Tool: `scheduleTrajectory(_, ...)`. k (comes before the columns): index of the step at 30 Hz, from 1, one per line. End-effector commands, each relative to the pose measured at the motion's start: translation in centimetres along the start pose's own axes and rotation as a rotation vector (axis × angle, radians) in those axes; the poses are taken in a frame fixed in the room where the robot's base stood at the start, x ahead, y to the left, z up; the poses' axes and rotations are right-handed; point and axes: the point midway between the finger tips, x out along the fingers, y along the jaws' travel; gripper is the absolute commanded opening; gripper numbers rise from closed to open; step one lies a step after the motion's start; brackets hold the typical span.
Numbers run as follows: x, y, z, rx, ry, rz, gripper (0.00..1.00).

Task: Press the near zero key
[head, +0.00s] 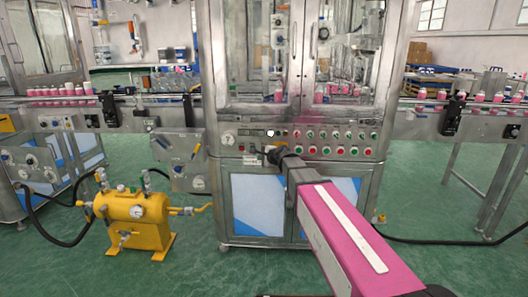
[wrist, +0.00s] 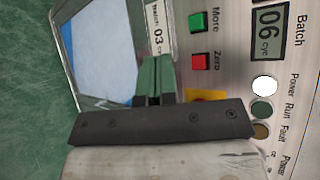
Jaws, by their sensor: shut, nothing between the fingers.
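A red square key (wrist: 199,61) labelled Zero sits on the grey control panel in the wrist view, below a green key (wrist: 197,22) labelled More. My gripper (wrist: 155,62) is shut and empty, with its fingers just left of the red key in the picture. Contact with the panel cannot be told. In the head view my gripper (head: 269,150) is in front of the machine's panel (head: 350,152), left of the rows of red and green buttons. The Zero key cannot be made out there.
A yellow part (wrist: 206,95) is partly hidden by my gripper. Indicator lamps (wrist: 262,108) line the right. A yellow pump unit (head: 135,215) stands left on the green floor.

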Motion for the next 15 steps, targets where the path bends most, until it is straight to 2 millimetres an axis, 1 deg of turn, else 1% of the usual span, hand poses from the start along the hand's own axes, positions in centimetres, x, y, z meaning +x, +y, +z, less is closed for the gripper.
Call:
scheduleTrajectory(1, 0.7, -0.5, -0.5, 0.000, 0.000, 0.000, 0.00)
scheduleTrajectory(9, 3.1, -2.2, -2.2, 0.000, 0.001, -0.001, 0.00)
scheduleTrajectory(15, 4.2, -3.1, -3.0, -0.001, 0.000, 0.000, 0.00)
